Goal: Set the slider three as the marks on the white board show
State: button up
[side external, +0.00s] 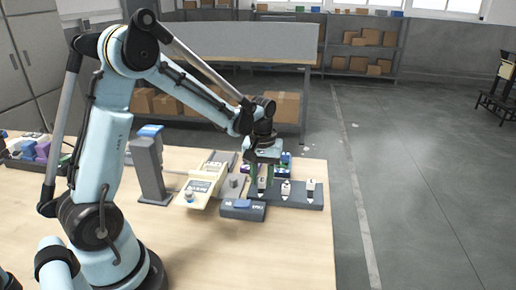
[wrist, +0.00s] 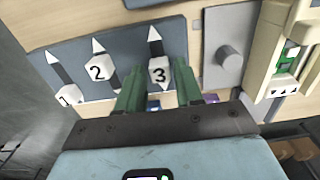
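Slider three (wrist: 159,70) is a white block marked 3 on a dark grey panel (wrist: 125,50), with a white arrow tip above it in the wrist view. My gripper (wrist: 158,75) has its two green fingers on either side of this block. In the side view, my gripper (side external: 264,173) stands over the panel, its fingers apart around slider three (side external: 262,184), with some room seen between them. Sliders two (wrist: 98,67) and one (wrist: 68,95) sit to the left in the wrist view, at differing heights. I cannot make out a white board with marks for certain.
A grey knob panel (wrist: 224,55) lies beside the slider panel. A cream device (wrist: 290,60) with a green part is further right. In the side view, a dark box with a blue top (side external: 243,208) and a grey post (side external: 150,170) stand on the wooden table (side external: 270,250), whose front is clear.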

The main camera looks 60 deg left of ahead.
aim_at(261, 192)
grip_shut()
jog(key=shift+s+d, duration=0.8)
jog(key=shift+o, duration=1.6)
grip_release()
notch_tip(261, 192, up, 12)
jog(key=shift+r, duration=0.1)
